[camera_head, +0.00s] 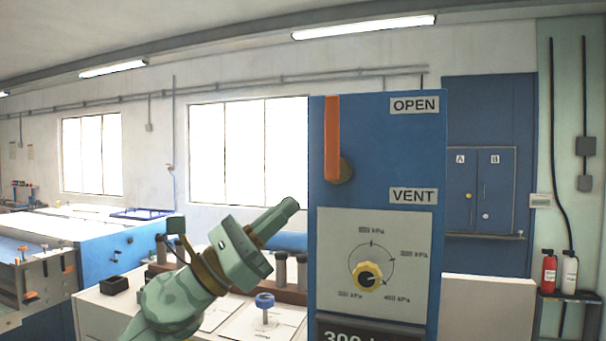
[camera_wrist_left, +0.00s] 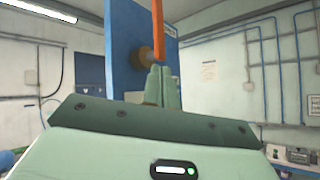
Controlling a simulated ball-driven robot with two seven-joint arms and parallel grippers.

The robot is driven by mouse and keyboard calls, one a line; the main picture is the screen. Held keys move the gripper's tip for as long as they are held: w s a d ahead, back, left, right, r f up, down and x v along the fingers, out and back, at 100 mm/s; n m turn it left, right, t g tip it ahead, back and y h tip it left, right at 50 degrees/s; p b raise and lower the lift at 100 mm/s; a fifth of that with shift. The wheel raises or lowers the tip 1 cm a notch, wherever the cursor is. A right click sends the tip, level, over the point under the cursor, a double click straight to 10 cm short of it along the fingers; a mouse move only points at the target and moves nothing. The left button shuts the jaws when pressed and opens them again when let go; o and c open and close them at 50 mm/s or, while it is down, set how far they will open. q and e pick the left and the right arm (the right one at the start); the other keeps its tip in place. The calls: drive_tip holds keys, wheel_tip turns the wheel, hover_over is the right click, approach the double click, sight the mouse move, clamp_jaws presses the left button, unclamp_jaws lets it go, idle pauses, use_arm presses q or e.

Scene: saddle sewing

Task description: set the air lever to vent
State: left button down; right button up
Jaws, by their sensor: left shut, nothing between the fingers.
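The orange air lever (camera_head: 332,125) stands upright on the blue panel (camera_head: 373,150), turned up from its brass pivot toward the level of the OPEN label (camera_head: 414,105). The VENT label (camera_head: 413,195) is below, at about the pivot's height or a little lower. My left gripper (camera_head: 291,204) is shut and empty, to the left of the panel and below the lever. In the left wrist view the shut fingers (camera_wrist_left: 163,88) point up, with the lever (camera_wrist_left: 158,30) just beyond their tips; I cannot tell whether they touch. My right gripper is not in view.
A yellow pressure knob (camera_head: 368,276) with a kPa dial sits below the labels. A bench with posts and a blue-topped clamp (camera_head: 265,301) lies below my left arm. A blue cabinet (camera_head: 484,188) and fire extinguishers (camera_head: 549,272) stand at right.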

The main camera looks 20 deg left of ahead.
sight(334, 138)
use_arm(q)
drive_tip(key=s+a+r+m+g+y, duration=0.2)
drive_tip(key=a+r+m+y, duration=0.5)
drive_tip(key=r+m, duration=0.6)
drive_tip(key=shift+s+a+r+g+y, duration=0.35)
drive_tip(key=shift+s+a, duration=0.4)
drive_tip(key=shift+a, duration=0.3)
drive_tip(key=shift+d, duration=0.1)
drive_tip(key=s+d+p+x, duration=0.2)
drive_tip(key=p+x, duration=0.3)
drive_tip(key=x, duration=0.7)
drive_tip(key=shift+w+d+p, duration=0.25)
drive_tip(key=shift+d+p, duration=0.05)
